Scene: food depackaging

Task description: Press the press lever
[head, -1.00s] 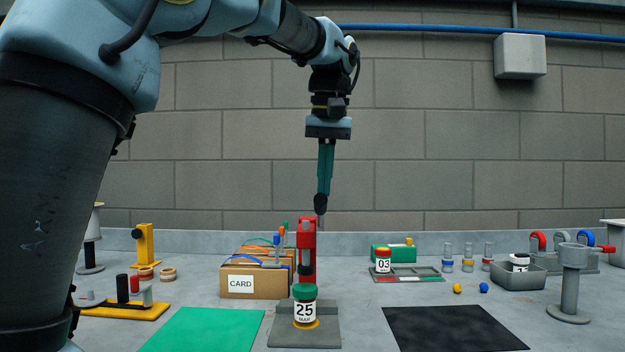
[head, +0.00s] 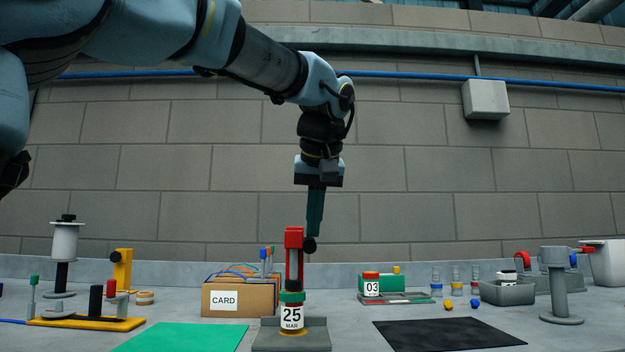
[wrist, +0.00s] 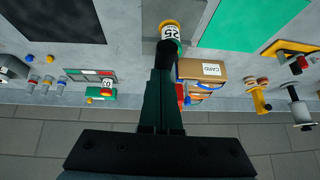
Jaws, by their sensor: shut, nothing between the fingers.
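A red upright press part (head: 294,238) stands behind a jar marked 25 (head: 292,316), on or just behind a grey base (head: 262,340). I cannot tell which piece of it is the lever. The jar is upright with a green lid and an orange ring below. My gripper (head: 310,245) points down, shut and empty, its tips just right of the red head in the picture. Whether they touch it is unclear. In the wrist view my fingertips (wrist: 165,48) overlap the lower part of the jar picture and hide much of the red part (wrist: 181,93).
A cardboard CARD box (head: 240,299) is close on the left. A green mat (head: 185,338) and black mat (head: 445,334) flank the base.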

